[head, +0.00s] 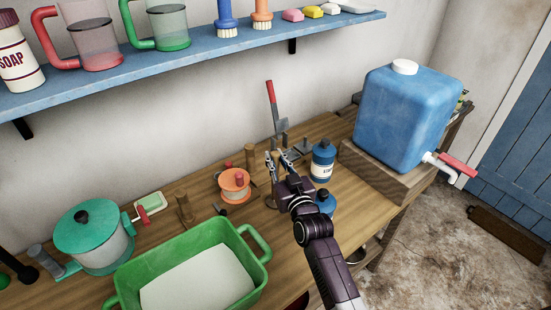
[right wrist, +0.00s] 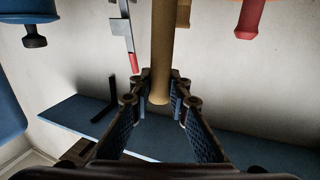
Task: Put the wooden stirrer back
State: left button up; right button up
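The wooden stirrer appears as a tan round rod (right wrist: 162,55) between the fingers of my right gripper in the right wrist view, its near end just past the fingertips. In the head view its tan end (head: 276,158) shows between the fingers above the counter. My right gripper (head: 277,156) looks shut on it, with the fingertips close against both sides; it also shows in the right wrist view (right wrist: 162,82). The stirrer's far end is hidden, so I cannot tell whether it touches anything. My left gripper is not in view.
A blue bottle (head: 322,162) stands just right of the gripper, an orange tin (head: 234,186) to its left. A red-handled tool (head: 270,92) rises behind. A green basin (head: 259,243), teal pot (head: 92,241) and blue water container (head: 405,120) share the counter. A blue shelf (head: 190,57) hangs above.

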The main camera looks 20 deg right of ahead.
jog(key=o, duration=0.4)
jog(key=shift+s+r, duration=0.15)
jog(key=shift+s, duration=0.35)
jog(key=s+b, duration=0.1)
jog(key=s, duration=1)
jog(key=shift+d+r+b, duration=0.15)
jog(key=shift+d+b, duration=0.05)
jog(key=shift+b, duration=0.15)
